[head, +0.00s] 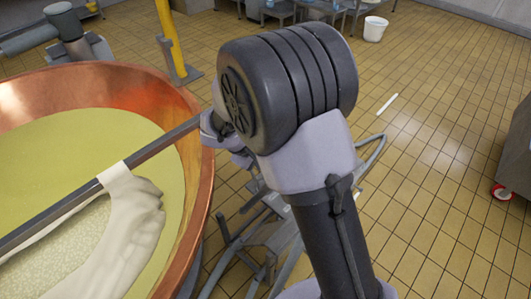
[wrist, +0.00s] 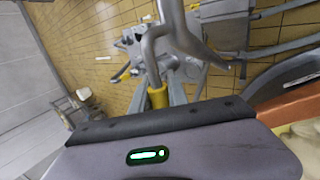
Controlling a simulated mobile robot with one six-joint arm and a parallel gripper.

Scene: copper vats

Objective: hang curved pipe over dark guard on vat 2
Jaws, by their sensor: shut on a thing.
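A copper vat (head: 205,190) fills the left of the head view, with yellowish liquid (head: 70,135) inside; I cannot tell its number. A dark bar (head: 150,148) crosses its top. In the wrist view, the housing of my gripper (wrist: 165,125) fills the bottom and hides the fingertips. A grey curved pipe (wrist: 160,38) shows just beyond it, and my gripper is shut on it. In the head view my arm hides the gripper. The vat's copper rim (wrist: 290,106) is at the wrist view's right, apart from the pipe. I cannot make out the dark guard for certain.
Pale cloth (head: 135,205) hangs from the bar in the vat. A grey tubular frame (head: 255,228) stands on the floor beside the vat. A yellow post (head: 170,35) and a white bucket (head: 375,28) are farther back. The tiled floor at right is largely clear.

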